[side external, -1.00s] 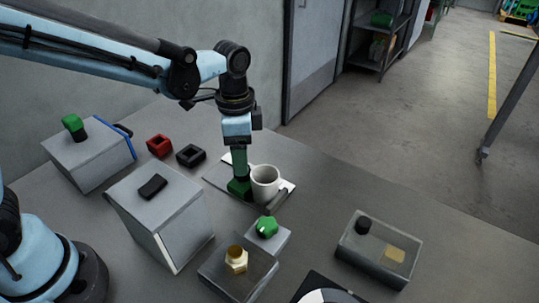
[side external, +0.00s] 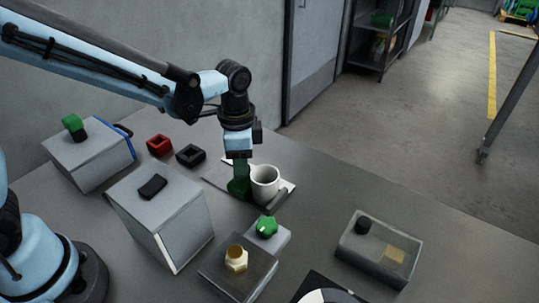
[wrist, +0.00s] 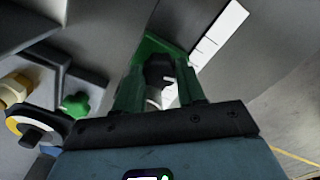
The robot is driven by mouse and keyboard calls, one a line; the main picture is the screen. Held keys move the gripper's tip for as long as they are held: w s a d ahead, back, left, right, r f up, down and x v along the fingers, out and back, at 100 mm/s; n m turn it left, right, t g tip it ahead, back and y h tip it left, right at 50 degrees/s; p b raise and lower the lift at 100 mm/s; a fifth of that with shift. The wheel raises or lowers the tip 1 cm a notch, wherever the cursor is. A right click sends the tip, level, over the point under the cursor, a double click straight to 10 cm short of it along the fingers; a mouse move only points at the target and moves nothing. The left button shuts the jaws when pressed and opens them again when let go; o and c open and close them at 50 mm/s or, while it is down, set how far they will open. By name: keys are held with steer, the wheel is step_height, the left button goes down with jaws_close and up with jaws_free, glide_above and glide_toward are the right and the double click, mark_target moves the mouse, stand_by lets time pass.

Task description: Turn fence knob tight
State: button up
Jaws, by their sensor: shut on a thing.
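The fence is a green block (wrist: 152,46) at the edge of a flat plate (side external: 218,178) in the middle of the bench. Its black knob (wrist: 158,72) sits between the two green fingers of my gripper (wrist: 158,88) in the wrist view. My gripper also shows in the side view (side external: 239,184), pointing down beside a white cup-shaped reel (side external: 265,182). The fingers are shut on the knob. In the side view the fingers hide the knob, and how tight it is cannot be told.
A green star knob (side external: 267,227) on a small block and a brass hex fitting (side external: 236,259) stand in front. A grey slanted box (side external: 165,215) is to the left. A clear-sided box (side external: 378,250) is to the right. Bare bench lies between.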

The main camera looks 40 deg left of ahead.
steer(key=shift+m, duration=1.6)
steer(key=shift+c, duration=0.2)
steer(key=o, duration=1.1)
steer(key=shift+c, duration=0.2)
step_height(320, 180, up, 12)
steer(key=s+a+f+n+t, duration=0.3)
steer(key=s+a+n+t, duration=0.4)
steer(key=n, duration=0.6)
steer(key=s+a, duration=0.2)
steer(key=a, duration=0.1)
